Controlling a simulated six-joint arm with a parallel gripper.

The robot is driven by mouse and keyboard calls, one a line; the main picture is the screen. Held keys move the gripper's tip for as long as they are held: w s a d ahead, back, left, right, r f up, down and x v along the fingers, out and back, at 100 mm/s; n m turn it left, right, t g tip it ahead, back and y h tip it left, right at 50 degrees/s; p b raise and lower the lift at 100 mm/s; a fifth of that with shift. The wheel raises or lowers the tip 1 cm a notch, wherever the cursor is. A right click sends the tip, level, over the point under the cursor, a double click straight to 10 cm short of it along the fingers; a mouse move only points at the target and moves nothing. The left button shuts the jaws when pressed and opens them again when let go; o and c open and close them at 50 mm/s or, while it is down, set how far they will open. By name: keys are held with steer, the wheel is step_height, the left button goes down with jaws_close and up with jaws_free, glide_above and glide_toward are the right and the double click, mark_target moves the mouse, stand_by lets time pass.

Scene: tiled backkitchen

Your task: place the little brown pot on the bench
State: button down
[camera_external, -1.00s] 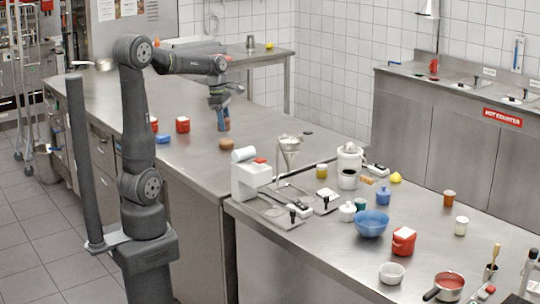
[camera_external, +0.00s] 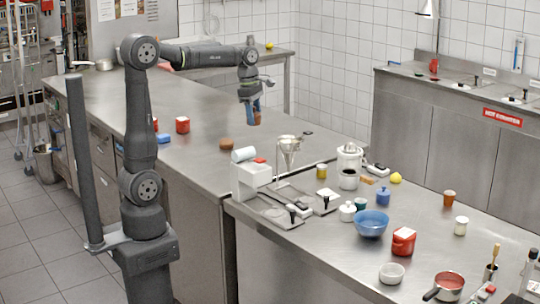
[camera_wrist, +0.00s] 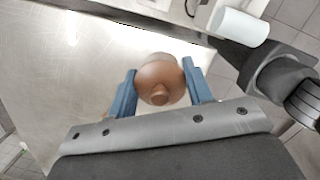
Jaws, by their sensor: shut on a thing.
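My gripper (camera_external: 252,110) has blue fingers and points down over the far steel bench (camera_external: 205,95). It is shut on the little brown pot (camera_wrist: 158,78); in the wrist view the round pot with its small knob sits between both fingers. In the external view the pot (camera_external: 254,119) shows just below the fingertips, and it appears to be held above the bench top, though the exact gap is hard to tell.
Red containers (camera_external: 182,125) stand farther left. A funnel on a stand (camera_external: 289,148) rises to the right.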

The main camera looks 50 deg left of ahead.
steer(key=d, duration=0.4)
steer(key=d+m, duration=0.1)
steer(key=d, duration=0.4)
steer(key=d+m, duration=0.1)
steer(key=d, duration=0.3)
steer(key=shift+w+d+r, duration=0.1)
steer(key=shift+w+d, duration=0.1)
steer(key=shift+w, duration=0.1)
steer(key=s+d+m, duration=0.1)
steer(key=s+d, duration=0.4)
steer(key=d, duration=0.5)
steer(key=s+d+m, duration=0.2)
steer(key=s+d, duration=0.3)
steer(key=d, duration=0.5)
steer(key=s+d+m, duration=0.1)
steer(key=s+d, duration=0.4)
steer(key=d, duration=0.5)
glide_above(329, 229)
steer(key=shift+g, duration=0.4)
steer(key=f, duration=1.8)
steer(key=shift+w+a+f, duration=0.1)
steer(key=shift+a+f, duration=0.15)
steer(key=shift+a, duration=0.05)
steer(key=shift+f, duration=1.95)
steer(key=shift+f, duration=0.1)
steer(key=c, duration=0.7)
jaws_free()
steer(key=shift+f, duration=0.1)
